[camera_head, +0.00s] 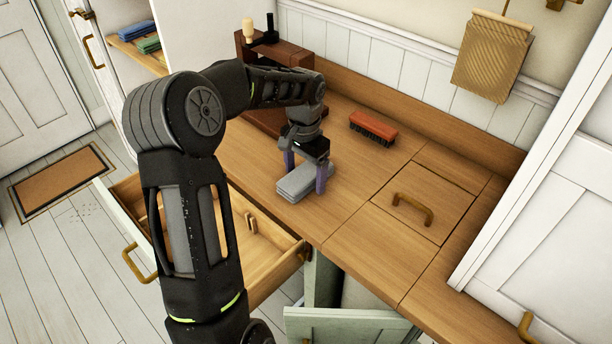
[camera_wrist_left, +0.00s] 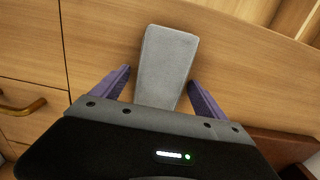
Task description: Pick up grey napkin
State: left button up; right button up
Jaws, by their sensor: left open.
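The grey napkin (camera_head: 300,186) lies folded and flat on the wooden counter, near its front edge. My left gripper (camera_head: 305,177) is above it, pointing down, with its purple fingers apart on either side of the napkin. In the left wrist view the napkin (camera_wrist_left: 168,62) shows between the two open fingers (camera_wrist_left: 160,92), and part of it is hidden behind the gripper body. It cannot be told whether the fingers touch it. My right gripper is in neither view.
A red brush (camera_head: 373,127) lies on the counter (camera_head: 345,205) behind the napkin. A hatch with a brass handle (camera_head: 411,206) is to the right. An open drawer (camera_head: 270,266) and an open green door (camera_head: 345,326) are below. A brown rack (camera_head: 290,50) stands behind my arm.

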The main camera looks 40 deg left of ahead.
aim_at(305, 173)
pick_arm(q)
jog(key=shift+c, duration=0.4)
jog(key=c, duration=1.5)
jog(key=shift+o, duration=0.2)
jog(key=shift+r, duration=0.15)
notch_tip(305, 173, up, 10)
jog(key=shift+f+b, duration=0.1)
jog(key=shift+b, duration=0.5)
